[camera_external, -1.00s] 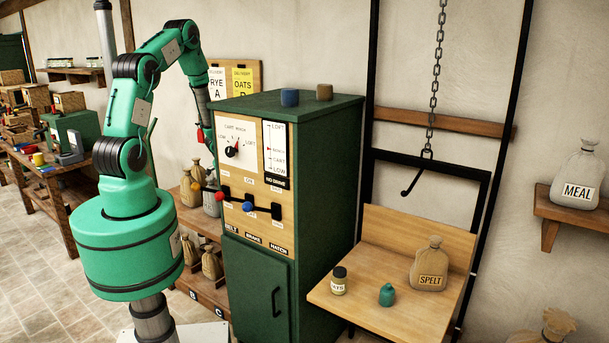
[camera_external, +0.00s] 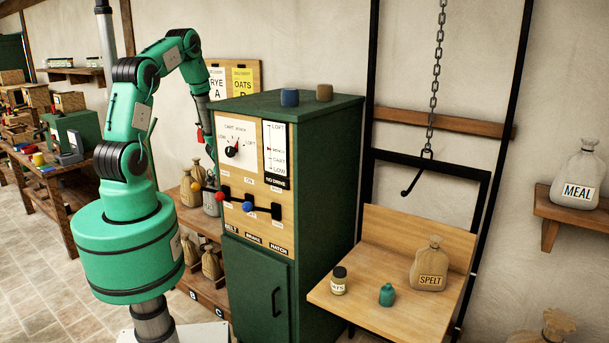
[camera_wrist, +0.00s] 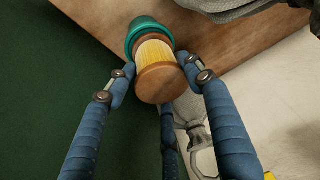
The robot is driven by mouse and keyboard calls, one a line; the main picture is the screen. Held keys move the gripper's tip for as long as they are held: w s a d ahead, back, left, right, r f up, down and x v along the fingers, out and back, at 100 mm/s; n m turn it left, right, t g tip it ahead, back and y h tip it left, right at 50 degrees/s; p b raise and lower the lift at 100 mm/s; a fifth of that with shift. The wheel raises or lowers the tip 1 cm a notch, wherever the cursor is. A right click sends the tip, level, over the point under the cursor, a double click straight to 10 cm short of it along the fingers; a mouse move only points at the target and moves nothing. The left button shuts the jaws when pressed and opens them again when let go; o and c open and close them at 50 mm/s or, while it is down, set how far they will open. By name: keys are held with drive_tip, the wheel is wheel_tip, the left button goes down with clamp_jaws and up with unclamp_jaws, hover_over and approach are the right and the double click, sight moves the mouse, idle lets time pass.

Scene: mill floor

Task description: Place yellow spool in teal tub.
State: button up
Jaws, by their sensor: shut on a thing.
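In the wrist view the yellow spool (camera_wrist: 154,52), with yellow winding and brown wooden ends, sits between the blue fingers of my gripper (camera_wrist: 157,66), which is shut on it. The teal tub (camera_wrist: 136,30) is just beyond the spool's far end, on a wooden surface. The spool overlaps the tub's opening in this view; I cannot tell whether its far end is inside the rim or above it.
A green cabinet (camera_external: 320,180) with levers stands right beside my arm. Sacks (camera_external: 192,180) stand on the wooden shelf by it. A grey rounded object (camera_wrist: 240,8) is close at the top of the wrist view. A teal bottle (camera_external: 387,294) stands on the right-hand bench.

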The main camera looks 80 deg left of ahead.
drive_tip(key=o, duration=1.3)
drive_tip(key=p+v, duration=0.4)
drive_tip(key=v, duration=0.8)
